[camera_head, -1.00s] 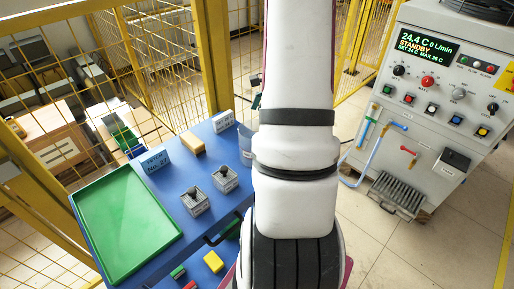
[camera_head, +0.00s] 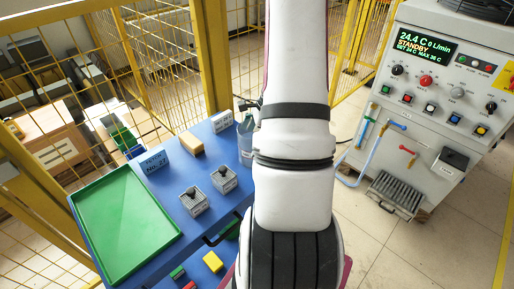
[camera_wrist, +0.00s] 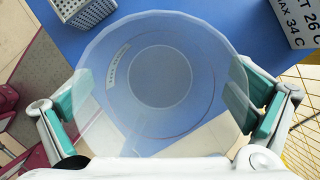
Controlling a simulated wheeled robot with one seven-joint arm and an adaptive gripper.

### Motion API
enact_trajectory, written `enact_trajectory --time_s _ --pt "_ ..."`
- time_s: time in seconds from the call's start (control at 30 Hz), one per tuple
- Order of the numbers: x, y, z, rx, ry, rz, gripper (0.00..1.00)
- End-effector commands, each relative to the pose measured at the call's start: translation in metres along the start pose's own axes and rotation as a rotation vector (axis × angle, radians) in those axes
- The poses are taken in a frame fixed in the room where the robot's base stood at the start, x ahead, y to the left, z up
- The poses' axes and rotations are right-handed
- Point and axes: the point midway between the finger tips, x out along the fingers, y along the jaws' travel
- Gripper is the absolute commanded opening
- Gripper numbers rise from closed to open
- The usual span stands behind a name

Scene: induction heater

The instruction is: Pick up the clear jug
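The clear jug (camera_wrist: 160,75) is seen from above in the wrist view, its round rim filling the middle. In the head view the jug (camera_head: 244,152) stands at the far right of the blue table, partly hidden by my arm. My gripper (camera_wrist: 158,105) is open, with teal finger pads on the left and right sides of the jug. The pads overlap the rim's edges in the picture; I cannot tell whether they touch it. In the head view only a small part of my gripper shows, above the jug.
A yellow mesh fence (camera_head: 155,60) stands behind. The heater (camera_head: 440,110) stands at the right, with bare floor between.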

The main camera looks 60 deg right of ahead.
Motion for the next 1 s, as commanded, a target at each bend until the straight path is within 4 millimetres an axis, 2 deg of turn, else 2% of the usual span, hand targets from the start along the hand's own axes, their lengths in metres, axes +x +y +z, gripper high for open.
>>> enact_trajectory --time_s 0.03,0.17,0.2,0.67,0.77,0.97,1.0 --pt "0.0 0.0 0.0 0.0 0.0 0.0 0.86" --pt "0.0 0.0 0.0 0.0 0.0 0.0 0.57" --pt "0.0 0.0 0.0 0.0 0.0 0.0 0.53" --pt "-0.003 0.0 0.001 -0.001 0.001 0.0 0.52" --pt "-0.009 0.0 0.004 -0.003 0.0 0.0 0.39" --pt "-0.035 -0.001 0.015 -0.005 0.002 -0.004 0.39" --pt "-0.037 0.005 0.007 0.003 0.001 -0.001 0.39"
